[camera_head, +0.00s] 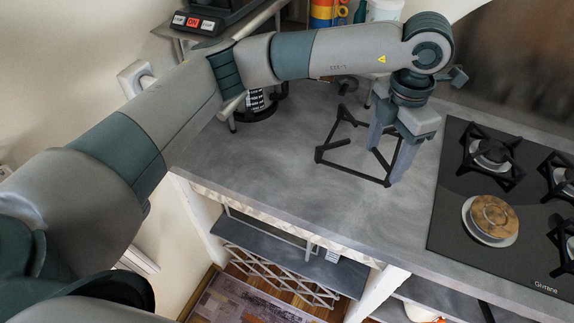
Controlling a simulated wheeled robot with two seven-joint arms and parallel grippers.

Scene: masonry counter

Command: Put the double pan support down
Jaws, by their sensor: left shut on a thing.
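The double pan support (352,171) is a thin black open frame above the grey counter (270,180), left of the hob. My left gripper (386,165) points down and is shut on the right end of this frame. The frame is level or nearly so. I cannot tell whether it touches the counter or hangs slightly above it. The gripper hides part of its right side. My right gripper is not in view.
The black hob (455,215) at right carries other black pan supports (490,155) and a round brown-topped piece (493,215). The counter's front-left area is clear.

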